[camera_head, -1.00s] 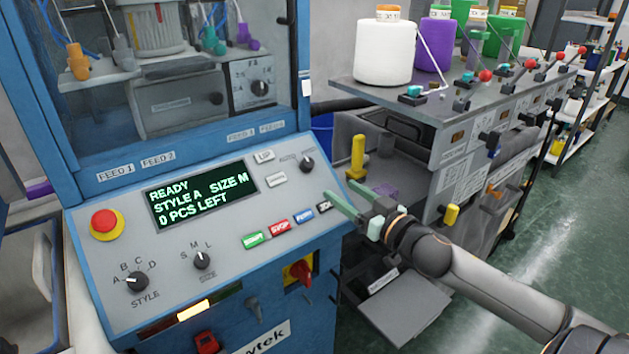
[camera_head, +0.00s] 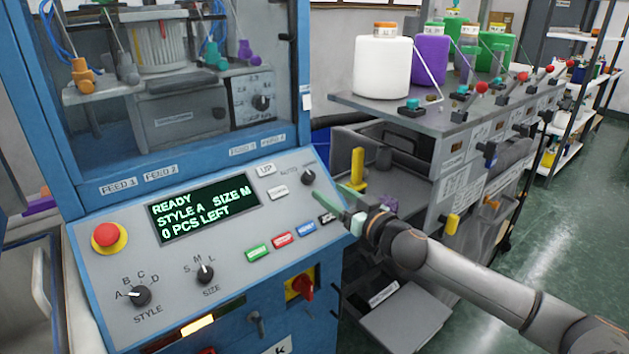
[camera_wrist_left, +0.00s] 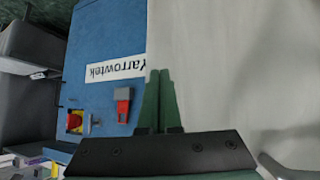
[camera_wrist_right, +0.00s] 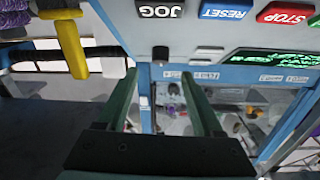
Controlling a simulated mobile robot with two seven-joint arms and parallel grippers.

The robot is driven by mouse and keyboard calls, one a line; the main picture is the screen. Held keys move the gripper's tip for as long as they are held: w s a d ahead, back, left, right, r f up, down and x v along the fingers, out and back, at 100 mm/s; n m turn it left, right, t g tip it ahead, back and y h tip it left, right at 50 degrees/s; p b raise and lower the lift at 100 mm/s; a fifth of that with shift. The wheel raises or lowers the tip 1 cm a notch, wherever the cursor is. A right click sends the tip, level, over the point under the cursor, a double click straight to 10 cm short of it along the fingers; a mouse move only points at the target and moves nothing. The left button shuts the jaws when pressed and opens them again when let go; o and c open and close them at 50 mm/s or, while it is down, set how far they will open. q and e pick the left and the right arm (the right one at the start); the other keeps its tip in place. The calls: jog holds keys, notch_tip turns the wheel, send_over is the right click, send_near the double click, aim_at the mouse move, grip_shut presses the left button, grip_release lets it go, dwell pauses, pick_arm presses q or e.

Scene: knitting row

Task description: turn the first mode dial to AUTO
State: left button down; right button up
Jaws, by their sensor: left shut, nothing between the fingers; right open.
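The mode dial (camera_head: 308,177) is a small black knob at the upper right of the blue machine's sloped panel. The word AUTO is printed at its upper left; its pointer is too small to read. My right gripper (camera_head: 327,180) is open and empty at the panel's right edge, its green fingertips close to the dial's right side. In the right wrist view the dial (camera_wrist_right: 160,53) shows beyond and between the open fingers (camera_wrist_right: 158,74); I see no contact. My left gripper (camera_wrist_left: 158,75) is shut and empty, low by the machine's front, and out of the head view.
The panel also has a red stop button (camera_head: 109,237), a STYLE dial (camera_head: 139,295), a SIZE dial (camera_head: 205,272), a green-lettered display (camera_head: 203,208) and coloured buttons. A yellow-handled lever (camera_head: 357,168) stands just right of the panel, close to my right gripper.

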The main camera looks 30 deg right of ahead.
aim_at(313, 179)
jog(key=shift+w+a+p, duration=0.15)
jog(key=shift+w+p, duration=0.3)
jog(key=shift+w, duration=3.15)
grip_shut()
